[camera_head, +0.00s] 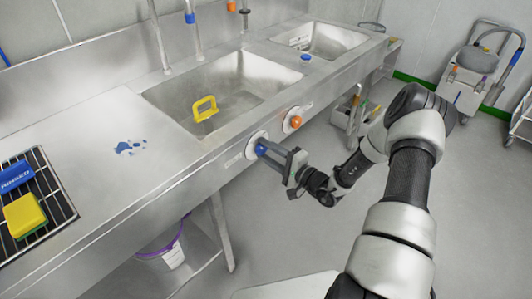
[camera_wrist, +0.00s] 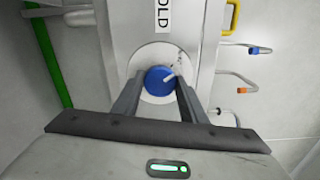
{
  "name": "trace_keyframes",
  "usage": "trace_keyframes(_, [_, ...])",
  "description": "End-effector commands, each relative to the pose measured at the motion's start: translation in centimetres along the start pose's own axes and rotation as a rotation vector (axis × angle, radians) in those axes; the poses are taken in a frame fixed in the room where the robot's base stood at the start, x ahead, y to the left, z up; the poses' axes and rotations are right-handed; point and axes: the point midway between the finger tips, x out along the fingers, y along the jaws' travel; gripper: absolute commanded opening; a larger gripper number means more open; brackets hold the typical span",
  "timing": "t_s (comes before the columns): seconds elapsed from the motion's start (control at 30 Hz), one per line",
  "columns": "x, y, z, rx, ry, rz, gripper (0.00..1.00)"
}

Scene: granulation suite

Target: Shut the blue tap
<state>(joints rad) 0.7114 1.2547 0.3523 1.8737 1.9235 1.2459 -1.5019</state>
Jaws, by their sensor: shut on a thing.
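The blue tap (camera_head: 261,149) is a round knob on a pale disc on the front face of the steel sink unit. In the wrist view the blue tap (camera_wrist: 160,80) sits between my two fingers, with a short white mark on its face. Letters reading "OLD" show on a label above it; the rest is cut off. My gripper (camera_head: 276,154) reaches the tap from the front and is shut on it. In the wrist view my gripper (camera_wrist: 160,88) has a finger on each side of the knob.
An orange tap (camera_head: 295,121) is just right of the blue one. A yellow-handled item (camera_head: 205,108) is in the near sink basin (camera_head: 165,97). A rack (camera_head: 62,207) with a yellow sponge (camera_head: 24,215) lies at left. A bucket (camera_head: 165,250) stands below. Floor at right is partly free.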

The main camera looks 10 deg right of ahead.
Motion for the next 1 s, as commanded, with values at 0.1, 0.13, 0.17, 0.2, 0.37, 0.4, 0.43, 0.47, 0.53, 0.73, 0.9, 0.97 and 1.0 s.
trace_keyframes(0.1, [-0.09,0.2,-0.11,-0.064,0.002,0.003,0.16])
trace_keyframes(0.13, [-0.09,0.19,-0.12,-0.077,0.003,0.003,0.16])
trace_keyframes(0.17, [-0.09,0.17,-0.13,-0.091,0.003,0.003,0.16])
trace_keyframes(0.2, [-0.1,0.15,-0.14,-0.106,0.003,0.002,0.16])
trace_keyframes(0.37, [-0.11,0.11,-0.14,-0.149,0.003,0.002,0.16])
trace_keyframes(0.4, [-0.12,0.11,-0.14,-0.156,0.003,0.002,0.16])
trace_keyframes(0.43, [-0.12,0.1,-0.15,-0.159,0.003,0.002,0.16])
trace_keyframes(0.47, [-0.12,0.1,-0.15,-0.162,0.003,0.002,0.16])
trace_keyframes(0.53, [-0.12,0.08,-0.15,-0.167,0.003,0.002,0.16])
trace_keyframes(0.73, [-0.13,0.07,-0.15,-0.171,0.003,0.002,0.16])
trace_keyframes(0.9, [-0.13,0.07,-0.16,-0.171,0.003,0.002,0.16])
trace_keyframes(0.97, [-0.13,0.07,-0.16,-0.171,0.003,0.002,0.49])
trace_keyframes(1.0, [-0.12,0.07,-0.15,-0.17,0.003,0.002,0.55])
